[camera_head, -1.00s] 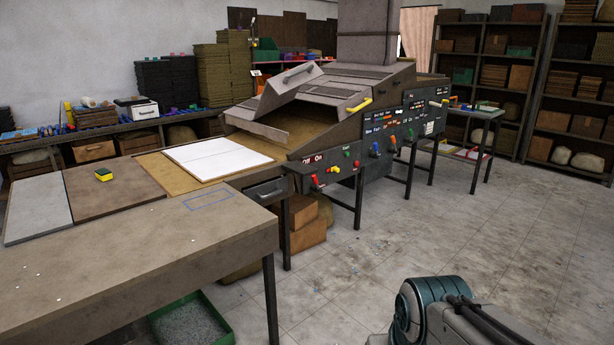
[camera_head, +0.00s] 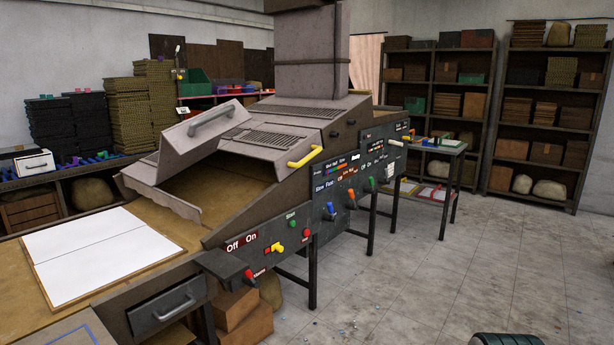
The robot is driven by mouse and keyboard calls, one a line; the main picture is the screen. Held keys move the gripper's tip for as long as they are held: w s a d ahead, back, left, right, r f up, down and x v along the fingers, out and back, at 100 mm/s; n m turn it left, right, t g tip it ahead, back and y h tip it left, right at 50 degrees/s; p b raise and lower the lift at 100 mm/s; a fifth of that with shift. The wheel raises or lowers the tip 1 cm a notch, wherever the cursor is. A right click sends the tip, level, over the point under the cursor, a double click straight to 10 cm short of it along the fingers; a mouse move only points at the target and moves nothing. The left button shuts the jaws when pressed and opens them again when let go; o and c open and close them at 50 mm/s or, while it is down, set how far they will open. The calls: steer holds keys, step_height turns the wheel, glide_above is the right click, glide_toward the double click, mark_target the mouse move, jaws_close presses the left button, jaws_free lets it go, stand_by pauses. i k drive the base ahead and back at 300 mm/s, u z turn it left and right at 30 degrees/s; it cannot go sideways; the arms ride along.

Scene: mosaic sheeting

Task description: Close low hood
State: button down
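The low hood (camera_head: 205,133) is a grey-brown hinged metal lid at the front of the machine. It stands raised and tilted, with a grey bar handle (camera_head: 211,118) on its face. The dark opening (camera_head: 240,175) beneath it shows the brown bed inside. A second lid section (camera_head: 272,136) with vent slots lies behind it, with a yellow handle (camera_head: 305,157) on its right side. My gripper is not in view; only a small dark teal piece of my own body shows at the bottom right edge.
White sheets (camera_head: 92,250) lie on the feed bed before the opening. Shelves (camera_head: 551,120) stand at the back.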

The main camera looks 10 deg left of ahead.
mark_target(182, 145)
steer(key=u, duration=0.25)
steer(key=i, duration=1.9)
steer(key=u, duration=1.2)
steer(key=i, duration=1.2)
steer(key=u, duration=0.6)
